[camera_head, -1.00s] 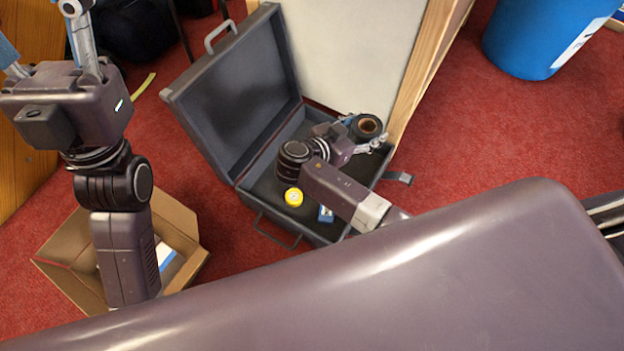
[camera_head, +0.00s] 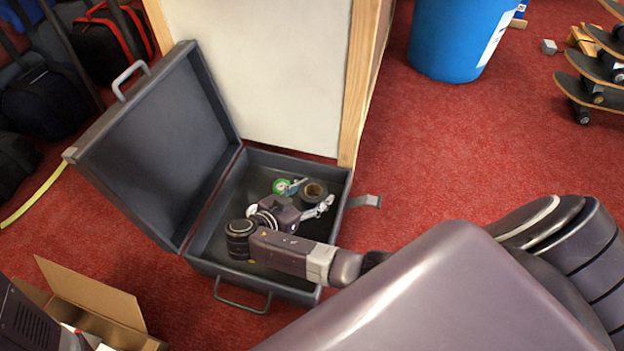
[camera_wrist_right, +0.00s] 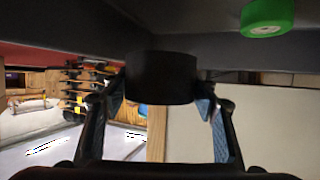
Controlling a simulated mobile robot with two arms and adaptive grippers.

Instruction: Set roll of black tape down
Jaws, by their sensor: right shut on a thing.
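The roll of black tape (camera_head: 315,190) has a brown core and is inside the open dark grey case (camera_head: 215,266), near its far right corner. My right gripper (camera_head: 307,198) is shut on the roll, one finger on each side. In the right wrist view the black roll (camera_wrist_right: 161,78) sits between the fingertips. I cannot tell whether it touches the case floor. A green roll (camera_head: 281,187) is just left of it in the head view, and shows at the top right of the wrist view (camera_wrist_right: 268,16). My left gripper is out of view.
The case lid (camera_head: 165,145) stands open on the left. A pale panel with a wooden edge (camera_head: 359,85) rises behind the case. An open cardboard box (camera_head: 95,297) is at lower left, a blue bin (camera_head: 455,40) at the back.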

